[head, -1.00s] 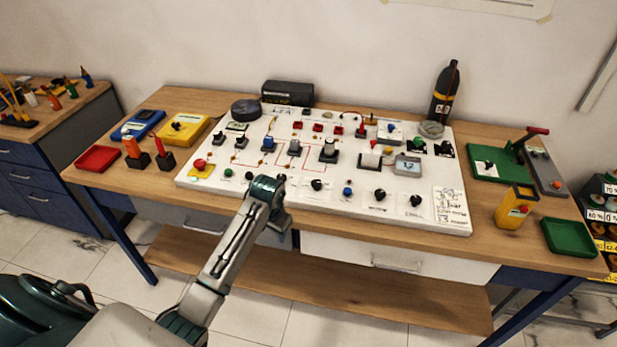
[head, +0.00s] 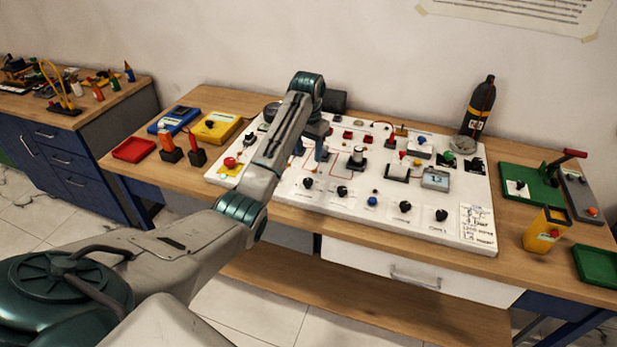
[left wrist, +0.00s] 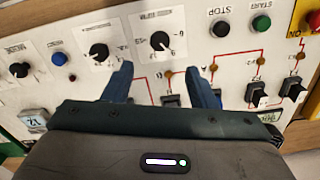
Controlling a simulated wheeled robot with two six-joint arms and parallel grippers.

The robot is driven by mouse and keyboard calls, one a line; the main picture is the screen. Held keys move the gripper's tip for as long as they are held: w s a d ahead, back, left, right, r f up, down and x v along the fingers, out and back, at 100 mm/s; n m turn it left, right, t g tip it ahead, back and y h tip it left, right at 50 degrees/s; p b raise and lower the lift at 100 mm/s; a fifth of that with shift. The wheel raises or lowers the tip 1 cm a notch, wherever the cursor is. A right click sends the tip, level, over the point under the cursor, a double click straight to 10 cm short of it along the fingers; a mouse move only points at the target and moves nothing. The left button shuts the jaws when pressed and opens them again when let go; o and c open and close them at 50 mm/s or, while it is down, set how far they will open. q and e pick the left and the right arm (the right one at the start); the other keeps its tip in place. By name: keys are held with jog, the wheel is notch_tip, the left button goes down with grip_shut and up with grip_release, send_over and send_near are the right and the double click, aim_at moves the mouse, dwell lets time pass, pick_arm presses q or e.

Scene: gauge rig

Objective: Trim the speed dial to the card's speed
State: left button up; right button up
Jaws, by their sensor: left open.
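A white panel (head: 340,211) lies on the bench with a row of dials along its front. A black dial with a printed scale (left wrist: 160,40) is just beyond my left fingertips in the left wrist view; it also shows in the head view (head: 308,183). A second black dial (left wrist: 98,52) is beside it. Their labels are too small to read, so I cannot tell which is the speed dial. A handwritten card (head: 478,228) lies at the panel's right front corner, its text illegible. My left gripper (left wrist: 160,69) is open and empty above the panel, pointing down. My right gripper is not in view.
A small display (head: 435,179), a blue knob (head: 372,201) and switches crowd the panel. A red emergency button (left wrist: 305,20) is at its end. Trays and a yellow meter (head: 216,127) stand left, a dark bottle (head: 477,108) behind, a green vise base (head: 530,187) right.

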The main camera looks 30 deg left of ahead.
aim_at(308, 181)
pick_arm(q)
notch_tip(308, 181, down, 9)
jog(key=shift+f+p, duration=0.1)
jog(key=shift+p, duration=1.1)
jog(key=shift+f, duration=0.7)
jog(key=c, duration=1)
jog(key=shift+o, duration=0.2)
